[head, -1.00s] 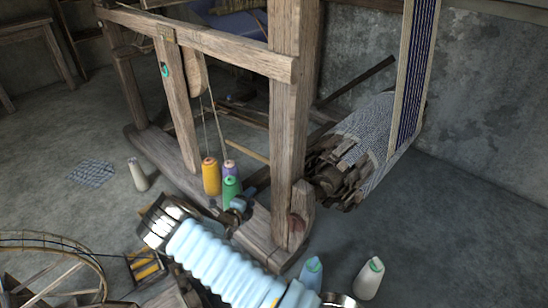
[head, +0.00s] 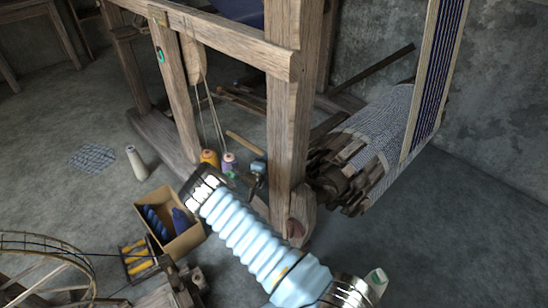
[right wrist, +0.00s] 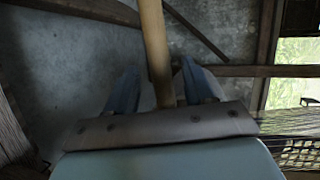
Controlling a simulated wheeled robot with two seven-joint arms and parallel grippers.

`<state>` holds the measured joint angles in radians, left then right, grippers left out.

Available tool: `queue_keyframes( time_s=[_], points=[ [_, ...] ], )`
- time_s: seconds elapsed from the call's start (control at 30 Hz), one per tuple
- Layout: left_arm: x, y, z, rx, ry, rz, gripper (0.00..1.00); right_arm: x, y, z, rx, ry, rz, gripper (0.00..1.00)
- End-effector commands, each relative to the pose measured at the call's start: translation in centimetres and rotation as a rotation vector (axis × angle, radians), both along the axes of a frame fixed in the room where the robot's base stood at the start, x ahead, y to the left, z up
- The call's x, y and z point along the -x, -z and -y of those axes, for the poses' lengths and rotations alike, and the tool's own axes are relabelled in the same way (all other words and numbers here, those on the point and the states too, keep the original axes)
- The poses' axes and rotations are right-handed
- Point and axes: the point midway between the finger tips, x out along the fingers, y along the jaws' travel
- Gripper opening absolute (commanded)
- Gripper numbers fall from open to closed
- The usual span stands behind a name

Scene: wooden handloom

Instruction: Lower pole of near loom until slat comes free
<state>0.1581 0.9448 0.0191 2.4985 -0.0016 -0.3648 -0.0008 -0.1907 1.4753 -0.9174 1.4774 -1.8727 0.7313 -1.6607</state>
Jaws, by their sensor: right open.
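The near loom (head: 285,130) is a heavy wooden frame in the middle of the head view. A pale wooden pole (head: 245,145) shows low behind its front post. In the right wrist view the pole (right wrist: 153,40) runs down between the two fingers. My right gripper (head: 258,170) is by the pole's near end, partly behind the loom post. In the right wrist view my right gripper (right wrist: 158,68) is open, with a finger on each side of the pole; I cannot tell whether either touches. I cannot make out the slat. My left gripper is not in view.
Yarn cones (head: 209,158) stand at the loom's foot, partly hidden by my arm. A cardboard box (head: 180,243) with blue items sits to the left. A cloth roll (head: 375,140) fills the loom's right side.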

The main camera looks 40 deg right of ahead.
Motion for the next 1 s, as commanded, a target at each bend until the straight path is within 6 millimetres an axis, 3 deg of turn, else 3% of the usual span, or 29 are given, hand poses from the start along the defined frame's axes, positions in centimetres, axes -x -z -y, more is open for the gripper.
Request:
queue_keyframes(
  time_s=[0.1, 0.3, 0.67, 1.0],
  points=[
    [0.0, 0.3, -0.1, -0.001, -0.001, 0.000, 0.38, -1.0, 0.6, 2.2, -0.001, 0.001, 0.002, 0.53],
    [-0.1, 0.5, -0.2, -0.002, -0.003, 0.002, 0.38, -2.1, 1.1, 4.3, -0.001, 0.000, 0.000, 0.53],
    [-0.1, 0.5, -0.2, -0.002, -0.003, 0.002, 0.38, -2.4, 1.2, 4.7, 0.000, 0.000, -0.001, 0.53],
    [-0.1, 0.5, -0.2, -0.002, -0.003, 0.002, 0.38, -2.3, 1.2, 4.7, -0.001, 0.000, 0.000, 0.01]
  ],
)
